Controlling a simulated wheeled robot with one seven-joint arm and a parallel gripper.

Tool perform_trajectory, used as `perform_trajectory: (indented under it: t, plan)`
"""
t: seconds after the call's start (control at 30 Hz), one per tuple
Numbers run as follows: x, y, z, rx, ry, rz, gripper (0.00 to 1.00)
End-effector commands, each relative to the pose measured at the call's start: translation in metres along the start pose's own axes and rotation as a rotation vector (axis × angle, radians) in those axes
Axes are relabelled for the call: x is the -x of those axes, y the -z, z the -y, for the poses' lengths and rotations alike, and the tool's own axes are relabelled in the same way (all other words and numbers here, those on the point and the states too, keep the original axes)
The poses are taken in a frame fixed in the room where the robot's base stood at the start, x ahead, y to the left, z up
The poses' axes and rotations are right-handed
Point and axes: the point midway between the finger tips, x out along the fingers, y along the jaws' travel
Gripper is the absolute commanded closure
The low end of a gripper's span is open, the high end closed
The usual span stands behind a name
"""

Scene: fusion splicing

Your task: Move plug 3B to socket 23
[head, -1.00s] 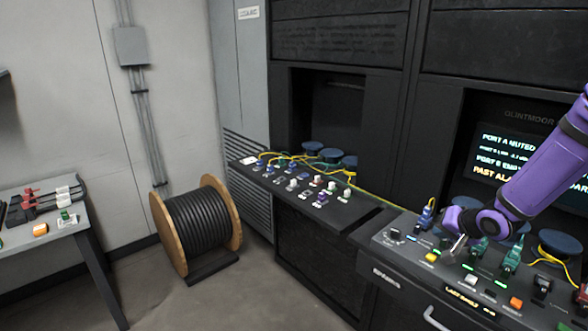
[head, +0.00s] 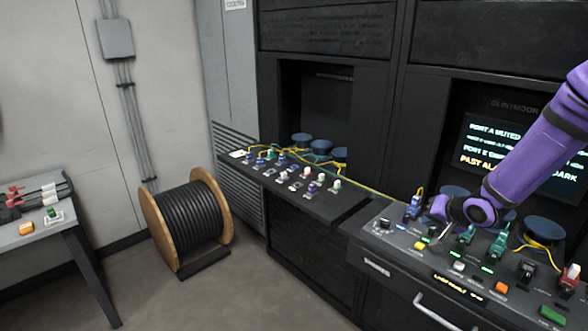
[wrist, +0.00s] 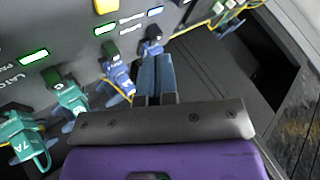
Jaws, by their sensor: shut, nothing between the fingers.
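My gripper (head: 437,238) is shut and empty, low over the front of the right console; its narrow blue-grey fingers (wrist: 156,78) show in the wrist view. A blue plug (head: 413,209) stands on the console just left of it. In the wrist view, one blue plug (wrist: 150,42) is close to the fingertips and another blue plug (wrist: 117,78) is to their left. A teal plug (wrist: 28,140) reads 7A, with another teal plug (wrist: 64,92) beside it. I cannot read a 3B label or a socket number 23 in any view.
The left shelf (head: 325,208) carries several blue, white and purple plugs with yellow cables. The right console (head: 400,262) also holds teal plugs (head: 498,244), a black plug (head: 526,270) and coloured buttons. A cable drum (head: 190,222) stands on the floor. A side table (head: 50,235) is at left.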

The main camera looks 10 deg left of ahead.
Motion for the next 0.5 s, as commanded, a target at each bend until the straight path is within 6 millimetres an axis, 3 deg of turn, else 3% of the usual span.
perform_trajectory:
  t: [0.3, 0.37, 0.5]
  plan:
    - [0.005, 0.003, 0.001, 0.009, -0.01, -0.005, 1.0]
    - [0.012, 0.006, 0.002, 0.023, -0.027, -0.012, 1.0]
    - [0.045, 0.02, 0.007, 0.078, -0.103, -0.039, 1.0]
